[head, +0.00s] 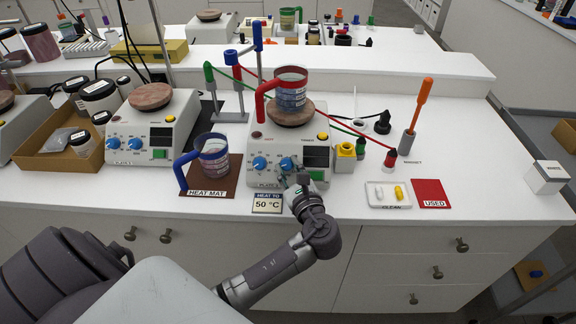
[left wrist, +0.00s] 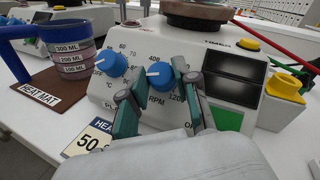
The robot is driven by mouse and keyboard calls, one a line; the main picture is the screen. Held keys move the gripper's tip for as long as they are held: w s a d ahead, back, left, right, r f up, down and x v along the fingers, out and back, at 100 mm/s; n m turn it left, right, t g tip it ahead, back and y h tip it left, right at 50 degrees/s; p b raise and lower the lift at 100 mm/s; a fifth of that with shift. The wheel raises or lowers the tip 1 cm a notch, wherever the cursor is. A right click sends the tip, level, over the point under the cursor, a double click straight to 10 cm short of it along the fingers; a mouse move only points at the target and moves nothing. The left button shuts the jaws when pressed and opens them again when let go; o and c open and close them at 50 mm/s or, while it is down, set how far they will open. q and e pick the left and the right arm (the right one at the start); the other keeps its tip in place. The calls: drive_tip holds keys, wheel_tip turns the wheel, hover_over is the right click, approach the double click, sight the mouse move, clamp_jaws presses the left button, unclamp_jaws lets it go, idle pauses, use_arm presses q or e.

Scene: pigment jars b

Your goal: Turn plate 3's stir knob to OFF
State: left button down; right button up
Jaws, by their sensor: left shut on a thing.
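Plate 3 (head: 258,140) is a white stirring hot plate with a round brown top and two blue knobs on its front. Its stir knob (head: 287,164) is the right one, marked RPM in the left wrist view (left wrist: 160,76); its white mark points left there. The heat knob (left wrist: 112,64) is to its left. My left gripper (head: 289,177) is at the panel, its two fingers on either side of the stir knob in the left wrist view (left wrist: 165,82), shut on it. The knob's OFF marking is hidden or unreadable. My right gripper is not in view.
A red-handled beaker (head: 291,97) stands on plate 3's top. A blue-handled beaker (head: 214,160) stands on the heat mat (head: 228,187) to the left. A yellow block (head: 345,160) and a tray with capsules (head: 376,203) are to the right. A "50 °C" card (head: 267,203) lies in front.

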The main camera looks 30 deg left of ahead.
use_arm(q)
drive_tip(key=shift+w+d+r+n+g+y+p, duration=0.1)
drive_tip(key=shift+n+g+y+p, duration=0.15)
drive_tip(key=shift+n+g, duration=0.65)
drive_tip(key=shift+w+n+g+y+p, duration=0.15)
drive_tip(key=shift+n+g+p, duration=0.35)
drive_tip(key=shift+n, duration=0.6)
drive_tip(key=shift+s, duration=0.1)
drive_tip(key=c, duration=0.8)
unclamp_jaws()
drive_tip(key=shift+c, duration=0.2)
drive_tip(key=v, duration=1.2)
drive_tip(key=shift+r, duration=0.1)
